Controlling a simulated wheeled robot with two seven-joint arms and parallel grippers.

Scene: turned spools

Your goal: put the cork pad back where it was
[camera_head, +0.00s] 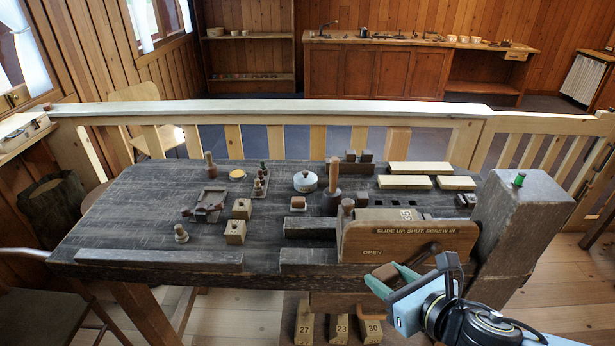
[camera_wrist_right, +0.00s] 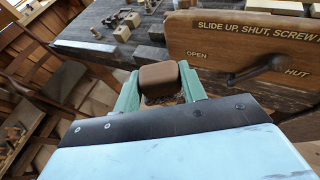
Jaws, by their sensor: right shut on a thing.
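My right gripper (camera_head: 392,277) is at the front right, in front of the lettered wooden board and the table's front edge. Its green fingers are shut on a brown block with rounded edges (camera_wrist_right: 160,76), held between them in the right wrist view. A speckled patch shows just below the block; I cannot tell whether it belongs to it. No other thing is plainly a cork pad, and I cannot tell whether the held block is it. My left gripper is not in view.
The board (camera_head: 375,240) reads "SLIDE UP, SHUT, SCREW IN" and carries a dark handle (camera_head: 423,254). A dark post (camera_head: 525,215) stands at right. Wooden blocks (camera_head: 241,208), a white round pot (camera_head: 305,181) and a yellowish disc (camera_head: 237,174) are on the dark table (camera_head: 120,225). Its left part is mostly clear.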

